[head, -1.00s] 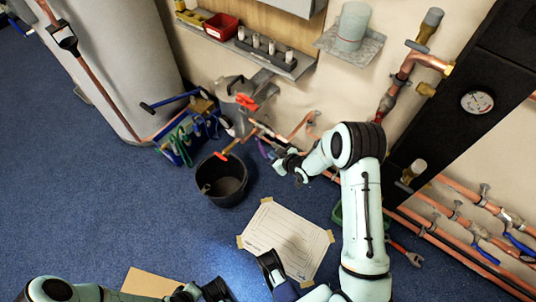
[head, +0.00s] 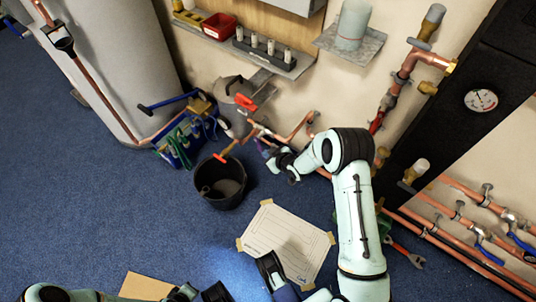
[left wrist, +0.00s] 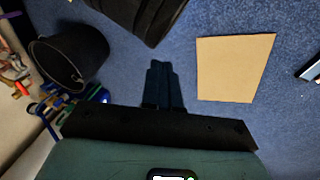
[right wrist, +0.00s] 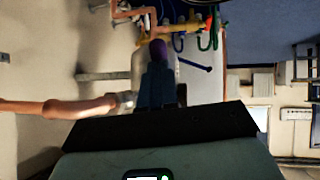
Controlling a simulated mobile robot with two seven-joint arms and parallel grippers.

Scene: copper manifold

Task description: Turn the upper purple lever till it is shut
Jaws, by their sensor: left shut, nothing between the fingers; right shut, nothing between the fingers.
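A purple lever (head: 263,147) is on the copper pipework low on the wall, right of the bucket. In the right wrist view its purple end (right wrist: 158,48) shows just beyond my fingertips, partly hidden by them. I cannot tell whether they touch it, or how far the lever is turned. My right gripper (head: 274,161) is shut and empty beside the lever in the head view; its fingers (right wrist: 157,72) are together in the right wrist view. My left gripper (left wrist: 163,72) is shut and empty above the blue floor, far from the lever.
A black bucket (head: 221,183) and a blue tool bag (head: 180,145) stand on the floor left of the lever. A red-handled valve (head: 246,101) is above. A taped paper sheet (head: 287,240) and a brown board (left wrist: 234,66) lie on the floor. Copper pipes (head: 450,225) run along the right wall.

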